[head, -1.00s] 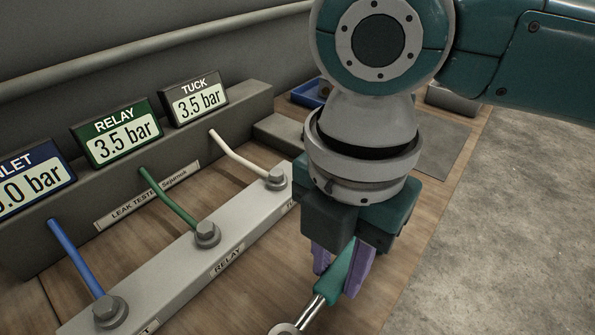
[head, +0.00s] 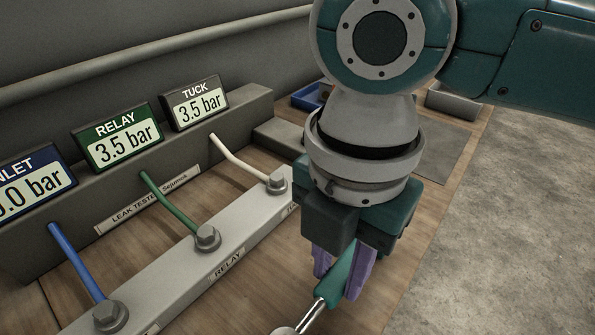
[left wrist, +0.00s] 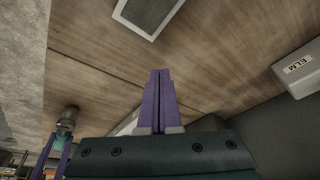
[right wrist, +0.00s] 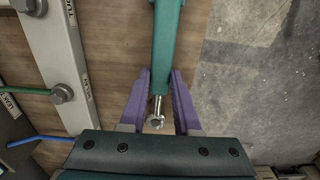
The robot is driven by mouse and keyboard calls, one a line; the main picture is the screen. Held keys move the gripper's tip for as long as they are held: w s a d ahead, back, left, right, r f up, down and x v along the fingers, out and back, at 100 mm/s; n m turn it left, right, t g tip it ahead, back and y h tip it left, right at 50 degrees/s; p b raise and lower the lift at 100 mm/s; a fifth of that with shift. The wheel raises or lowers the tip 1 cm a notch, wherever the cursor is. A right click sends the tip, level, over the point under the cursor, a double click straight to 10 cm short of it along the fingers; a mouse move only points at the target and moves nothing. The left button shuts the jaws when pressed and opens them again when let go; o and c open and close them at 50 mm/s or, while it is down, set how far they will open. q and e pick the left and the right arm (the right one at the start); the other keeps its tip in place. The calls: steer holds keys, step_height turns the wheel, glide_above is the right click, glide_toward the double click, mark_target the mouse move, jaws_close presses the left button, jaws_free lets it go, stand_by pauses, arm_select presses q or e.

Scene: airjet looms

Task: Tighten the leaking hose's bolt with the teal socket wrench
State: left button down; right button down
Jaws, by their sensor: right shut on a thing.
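The teal socket wrench (head: 341,277) is in my right gripper (head: 338,284), which is shut on its handle. Its metal shaft slants down to the left in the head view, and its head is cut by the bottom edge. The wrench also shows between the purple fingers in the right wrist view (right wrist: 166,50). A grey block carries the blue hose's bolt (head: 110,316), the green hose's bolt (head: 207,238) and the white hose's bolt (head: 278,184). The wrench is to the right of the block, apart from these bolts. My left gripper (left wrist: 159,73) is shut and empty.
The INLET display (head: 32,182) is partly cut off; the RELAY display (head: 118,137) and TUCK display (head: 195,102) both read 3.5 bar. A blue tray (head: 309,96) stands at the back. Bare wooden bench lies right of the block.

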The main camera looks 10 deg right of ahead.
mark_target(337, 276)
step_height(337, 276, up, 20)
steer(key=p, duration=0.4)
steer(key=shift+f+p, duration=0.15)
steer(key=shift+p, duration=0.15)
steer(key=c, duration=1.1)
jaws_free()
jaws_close()
steer(key=shift+w, duration=0.1)
